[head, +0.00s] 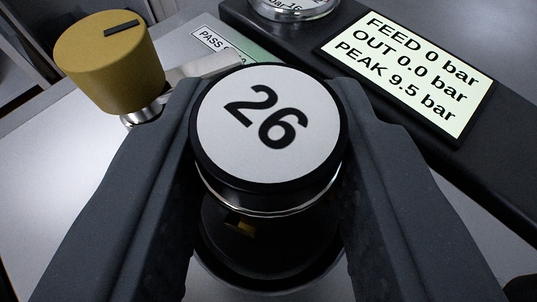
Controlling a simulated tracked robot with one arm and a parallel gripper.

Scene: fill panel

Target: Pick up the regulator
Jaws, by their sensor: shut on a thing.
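The regulator (268,122) is a dark round body with a metal ring and a white top disc marked "26". It sits between the two dark fingers of my gripper (268,160), which are shut on its sides. Its lower part is in shadow, and I cannot tell whether its base touches anything below.
A yellow knob (110,62) on a metal stem stands close at the upper left, by my left finger. A lit display (408,72) at the upper right reads FEED 0 bar, OUT 0.0 bar, PEAK 9.5 bar. A gauge (290,8) and a "PASS" label (216,41) are behind.

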